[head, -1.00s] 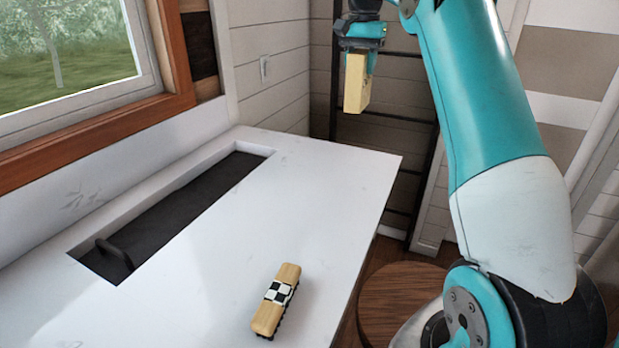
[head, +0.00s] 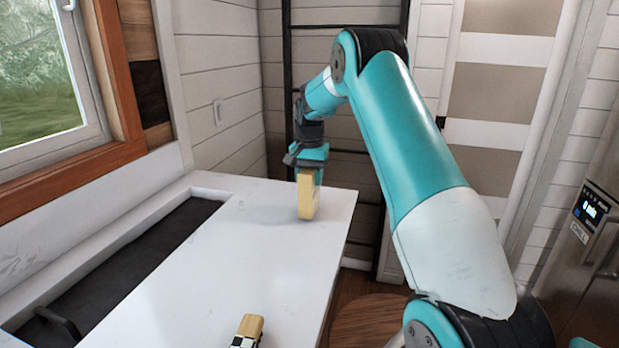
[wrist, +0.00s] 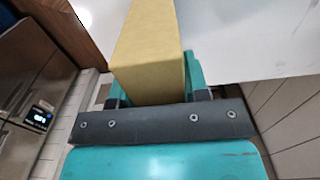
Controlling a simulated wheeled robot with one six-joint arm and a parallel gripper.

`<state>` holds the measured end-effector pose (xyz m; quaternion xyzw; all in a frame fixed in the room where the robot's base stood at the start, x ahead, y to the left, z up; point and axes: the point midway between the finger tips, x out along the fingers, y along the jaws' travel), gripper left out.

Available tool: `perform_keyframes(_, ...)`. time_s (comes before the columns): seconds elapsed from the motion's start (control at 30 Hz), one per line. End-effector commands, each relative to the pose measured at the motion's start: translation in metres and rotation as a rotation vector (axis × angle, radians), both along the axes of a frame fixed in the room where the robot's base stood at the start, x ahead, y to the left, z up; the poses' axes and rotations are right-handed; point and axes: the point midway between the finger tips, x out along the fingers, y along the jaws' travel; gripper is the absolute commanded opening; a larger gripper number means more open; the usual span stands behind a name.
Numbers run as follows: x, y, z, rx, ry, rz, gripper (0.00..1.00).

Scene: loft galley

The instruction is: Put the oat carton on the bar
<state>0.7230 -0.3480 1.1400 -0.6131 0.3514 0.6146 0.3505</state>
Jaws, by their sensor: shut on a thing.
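The oat carton (head: 307,200) is a plain yellow upright block; it also shows in the wrist view (wrist: 149,52). My gripper (head: 310,172) is shut on its upper part, and the jaws show on both sides of it in the wrist view (wrist: 157,92). The bar looks to be the white counter (head: 215,265), also seen in the wrist view (wrist: 245,40). The carton is over its far end, near the right corner. Its bottom is at or just above the surface; I cannot tell if it touches.
A toy-like wooden block with a checkered band (head: 246,330) lies on the counter's near part. A long dark recess (head: 120,270) with a handle runs along the window side. A round wooden stool (head: 368,318) stands at right. A dark ladder (head: 345,130) is behind.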

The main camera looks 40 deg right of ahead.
Motion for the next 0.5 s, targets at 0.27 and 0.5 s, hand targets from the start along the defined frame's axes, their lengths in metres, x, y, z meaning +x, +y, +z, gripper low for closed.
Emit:
perform_keyframes(0.27, -0.0001, -0.0001, -0.0092, -0.001, -0.002, 0.0, 0.19)
perform_keyframes(0.5, -0.0002, -0.0002, -0.0117, 0.0, -0.001, 0.0, 0.53)
